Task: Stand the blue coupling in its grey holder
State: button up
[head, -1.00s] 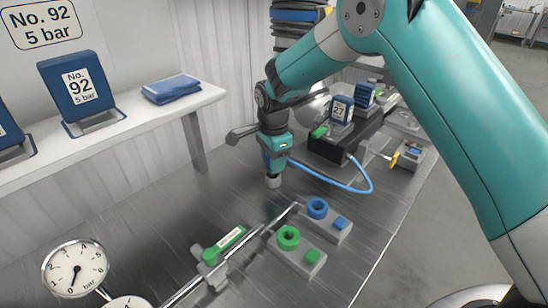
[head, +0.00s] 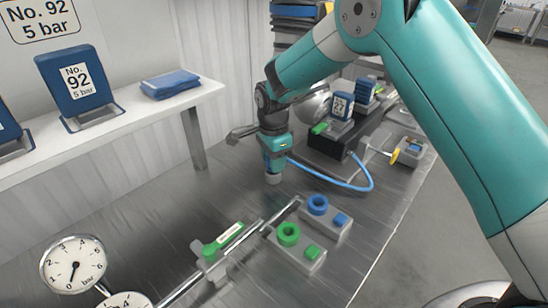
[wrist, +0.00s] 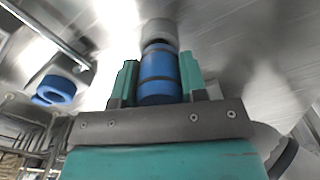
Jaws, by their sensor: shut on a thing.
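The blue coupling (wrist: 158,76) is a banded blue cylinder between the two teal fingers of my gripper (wrist: 160,75) in the wrist view. My gripper is shut on it. A round grey cup-like piece, apparently the grey holder (wrist: 159,33), is at the coupling's far end and overlaps it; I cannot tell how deep the coupling sits. In the head view my gripper (head: 274,160) points down over the metal table, with the grey holder (head: 273,179) directly under its tip. There the fingers hide most of the coupling.
A blue hose (head: 345,186) loops from my gripper to a black box (head: 335,150). Grey blocks with a blue ring (head: 318,205) and a green ring (head: 288,234) lie to the lower right. A green-handled valve (head: 222,240) sits on a pipe. The table left of my gripper is clear.

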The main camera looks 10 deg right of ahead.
jog(key=shift+f, duration=0.4)
dwell(0.5)
jog(key=o, duration=1.6)
jog(key=shift+c, duration=0.2)
jog(key=shift+r, duration=0.1)
notch_tip(320, 180, up, 9)
jog(key=p, duration=0.6)
